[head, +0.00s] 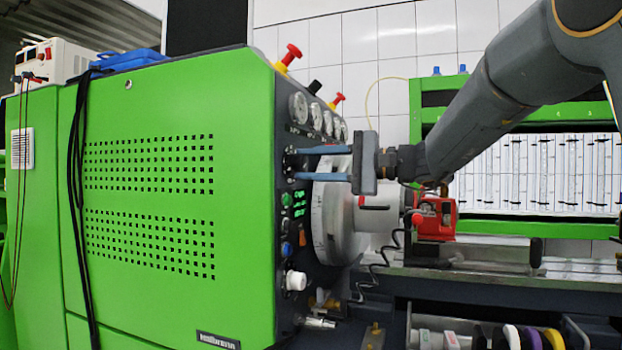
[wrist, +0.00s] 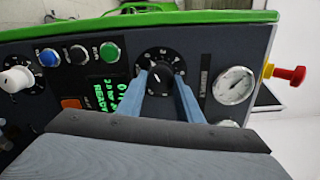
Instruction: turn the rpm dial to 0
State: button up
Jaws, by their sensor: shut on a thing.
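The rpm dial (wrist: 160,77) is a round black knob with a white scale around it on the dark control panel, seen in the wrist view. My gripper (wrist: 163,88) has its two blue fingers on either side of the knob and is shut on it. In the head view my gripper (head: 295,164) reaches left to the panel face, and the dial there is hidden at the fingertips and seen edge-on. A green-lettered display (wrist: 106,93) beside the dial reads READY; its other figures are partly blurred.
A pressure gauge (wrist: 234,85) and a red-yellow valve (wrist: 290,74) are on the right. In the head view, a large grey disc (head: 325,222) stands just below my gripper.

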jog(key=shift+n+b, duration=0.3)
jog(key=o, duration=1)
jog(key=shift+o, duration=0.2)
jog(key=v, duration=0.7)
jog(key=shift+s+d, duration=0.2)
jog(key=shift+d, duration=0.15)
